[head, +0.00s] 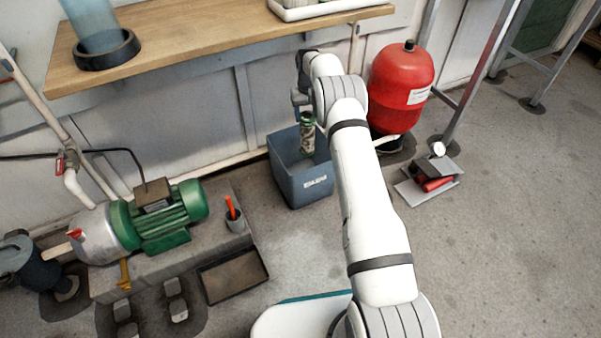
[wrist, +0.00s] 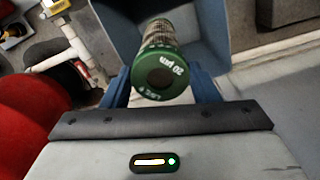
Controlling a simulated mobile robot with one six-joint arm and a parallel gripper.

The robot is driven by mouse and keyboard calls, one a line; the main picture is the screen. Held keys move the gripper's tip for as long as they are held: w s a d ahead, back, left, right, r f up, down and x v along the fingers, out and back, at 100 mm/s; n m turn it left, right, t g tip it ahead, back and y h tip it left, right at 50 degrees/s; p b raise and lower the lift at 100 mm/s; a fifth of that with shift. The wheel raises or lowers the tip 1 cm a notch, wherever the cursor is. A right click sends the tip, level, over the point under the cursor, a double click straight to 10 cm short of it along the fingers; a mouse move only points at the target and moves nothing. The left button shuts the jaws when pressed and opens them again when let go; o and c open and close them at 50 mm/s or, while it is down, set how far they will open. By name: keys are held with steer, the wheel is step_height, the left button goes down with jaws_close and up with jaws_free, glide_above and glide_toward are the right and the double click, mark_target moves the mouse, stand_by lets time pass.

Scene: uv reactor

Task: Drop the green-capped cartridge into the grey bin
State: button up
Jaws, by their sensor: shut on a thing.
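The green-capped cartridge (head: 307,134) hangs upright in my gripper (head: 305,112), over the opening of the grey bin (head: 309,187). In the wrist view its green cap (wrist: 162,78) faces the camera, with print on the rim and a dark centre. The blue fingers of my gripper (wrist: 160,88) are shut on it from both sides, near the cap. The bin (wrist: 215,22) shows below and around the cartridge in the wrist view. The cartridge's lower end is in line with the bin's opening; I cannot tell how deep it reaches.
A wooden shelf (head: 200,45) runs along the wall behind the bin. A red tank (head: 401,85) stands to the bin's right. A green motor pump (head: 160,217) and a shallow dark tray (head: 233,275) are to the left. Bare floor lies in front of the bin.

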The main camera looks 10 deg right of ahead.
steer(key=shift+r, duration=0.1)
steer(key=o, duration=1.4)
